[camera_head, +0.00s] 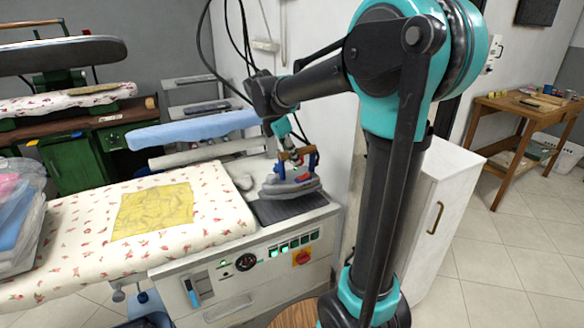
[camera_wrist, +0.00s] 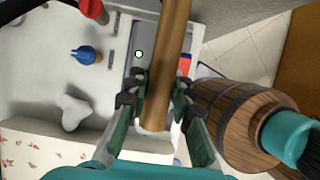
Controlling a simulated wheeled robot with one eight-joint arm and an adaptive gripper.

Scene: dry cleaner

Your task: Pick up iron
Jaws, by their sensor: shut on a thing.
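The iron (camera_head: 290,186) is grey with a brown wooden handle and blue and red parts. It is at the right end of the ironing table, at the dark rest pad (camera_head: 290,208). I cannot tell whether it touches the pad. My gripper (camera_head: 285,143) is above the iron and shut on its handle. In the wrist view the handle (camera_wrist: 169,45) runs between the two fingers of my gripper (camera_wrist: 156,103). Most of the iron's body is hidden there behind the handle and fingers.
The padded ironing table (camera_head: 75,225) has a yellow cloth (camera_head: 153,208) on it and bagged clothes (camera_head: 18,225) at the left. A blue padded arm (camera_head: 190,130) is behind. A white cabinet (camera_head: 440,215) stands at the right. A wooden table (camera_head: 520,112) is farther back, with free floor before it.

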